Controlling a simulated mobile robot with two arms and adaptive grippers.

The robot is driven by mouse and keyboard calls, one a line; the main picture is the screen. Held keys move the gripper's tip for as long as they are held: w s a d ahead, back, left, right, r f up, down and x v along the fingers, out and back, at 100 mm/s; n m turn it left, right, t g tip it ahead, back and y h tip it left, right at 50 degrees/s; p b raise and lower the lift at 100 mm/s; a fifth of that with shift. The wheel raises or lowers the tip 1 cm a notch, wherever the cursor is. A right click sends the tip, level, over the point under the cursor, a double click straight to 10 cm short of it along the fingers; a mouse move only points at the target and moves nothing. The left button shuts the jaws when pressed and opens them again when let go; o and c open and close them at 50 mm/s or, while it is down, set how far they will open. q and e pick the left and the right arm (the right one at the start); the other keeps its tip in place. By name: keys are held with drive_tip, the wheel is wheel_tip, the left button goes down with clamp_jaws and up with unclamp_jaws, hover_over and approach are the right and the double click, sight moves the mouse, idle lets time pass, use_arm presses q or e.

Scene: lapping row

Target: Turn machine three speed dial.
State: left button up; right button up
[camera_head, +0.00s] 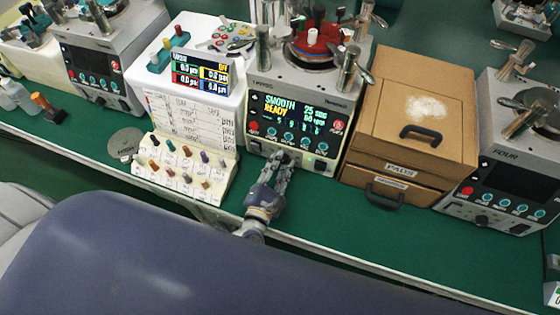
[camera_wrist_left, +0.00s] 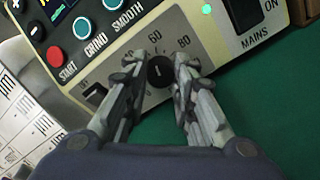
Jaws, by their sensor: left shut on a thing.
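The machine in the middle (camera_head: 318,105), left of the one marked FOUR, has a lit screen (camera_head: 290,110) reading SMOOTH, READY and 25. Its black speed dial (camera_wrist_left: 160,71) sits in a grey scale plate with 40, 60 and 80 readable around it; the white pointer mark is partly visible. My left gripper (camera_head: 283,162) reaches the lower front of this machine. In the wrist view its two fingers (camera_wrist_left: 160,80) are closed on both sides of the dial. In the head view the fingers mostly hide the dial. My right gripper is not in view.
START, GRIND and SMOOTH buttons (camera_wrist_left: 82,27) lie left of the dial, the MAINS switch (camera_wrist_left: 243,14) to its right. A white rack with coloured pegs (camera_head: 185,170) stands left. A cardboard drawer box (camera_head: 420,110) stands right. The green bench front (camera_head: 330,215) is clear.

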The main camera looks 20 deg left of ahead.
use_arm(q)
drive_tip(key=m+p, duration=0.2)
drive_tip(key=m, duration=0.4)
drive_tip(key=shift+y+p, duration=0.3)
drive_tip(key=m+p, duration=0.1)
drive_tip(key=m, duration=0.3)
drive_tip(key=shift+m+y, duration=0.3)
drive_tip(key=o, duration=1.1)
drive_tip(key=shift+c, duration=0.2)
drive_tip(key=shift+s, duration=0.15)
drive_tip(key=s, duration=1.1)
drive_tip(key=shift+s+d+r, duration=0.25)
drive_tip(key=shift+s, duration=0.1)
